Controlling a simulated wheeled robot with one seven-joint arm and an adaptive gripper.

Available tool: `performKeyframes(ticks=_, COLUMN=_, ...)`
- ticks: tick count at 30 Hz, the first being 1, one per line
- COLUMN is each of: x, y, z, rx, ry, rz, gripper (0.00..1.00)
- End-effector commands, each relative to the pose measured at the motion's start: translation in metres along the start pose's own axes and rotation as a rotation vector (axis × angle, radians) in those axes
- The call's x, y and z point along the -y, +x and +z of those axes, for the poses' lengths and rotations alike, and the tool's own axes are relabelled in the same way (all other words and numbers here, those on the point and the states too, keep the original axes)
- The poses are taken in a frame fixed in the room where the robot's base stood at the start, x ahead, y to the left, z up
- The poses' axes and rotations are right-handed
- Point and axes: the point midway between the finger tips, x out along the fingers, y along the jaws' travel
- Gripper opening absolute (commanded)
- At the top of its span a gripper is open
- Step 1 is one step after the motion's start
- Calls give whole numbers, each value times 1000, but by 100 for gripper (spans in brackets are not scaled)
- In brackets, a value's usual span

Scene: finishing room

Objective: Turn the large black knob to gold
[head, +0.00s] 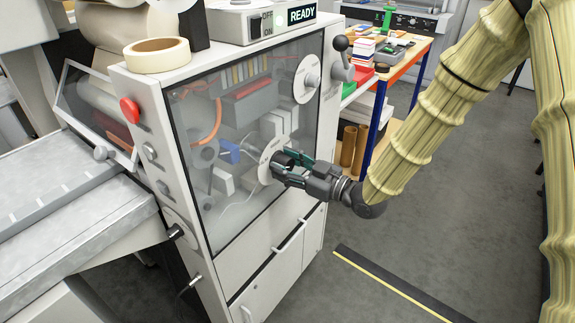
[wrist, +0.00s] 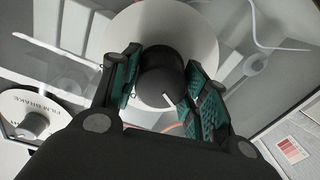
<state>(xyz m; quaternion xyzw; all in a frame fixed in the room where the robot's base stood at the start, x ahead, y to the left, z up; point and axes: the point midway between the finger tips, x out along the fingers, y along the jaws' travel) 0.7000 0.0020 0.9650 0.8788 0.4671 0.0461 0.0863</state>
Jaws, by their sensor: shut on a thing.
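The large black knob (wrist: 160,78) sits on a round white dial plate (wrist: 191,26) on the front of the machine. My gripper (wrist: 163,70) is shut on the knob, with one teal-padded finger on each side. A white pointer line on the knob points down and slightly right in the wrist view. The plate's lettering is mostly hidden by the fingers, and I cannot read a gold mark. In the head view my gripper (head: 284,163) reaches the dial plate (head: 266,168) from the right and mostly hides the knob.
A second dial with a grey knob (head: 309,80), labelled FILM BRAKE in the wrist view (wrist: 30,112), is on the same clear panel. A red button (head: 130,110) is on the machine's left edge. A tape roll (head: 157,54) lies on top. Clear floor (head: 420,225) is at right.

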Motion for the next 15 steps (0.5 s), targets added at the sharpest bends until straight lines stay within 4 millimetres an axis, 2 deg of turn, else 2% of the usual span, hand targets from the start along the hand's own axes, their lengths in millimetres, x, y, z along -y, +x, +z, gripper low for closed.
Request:
performKeyframes(ticks=8, x=0, y=0, z=0, rx=-1, ry=40, rz=0, gripper=21)
performKeyframes(ticks=15, x=0, y=0, z=-1, rx=-7, ry=178, rz=0, gripper=21)
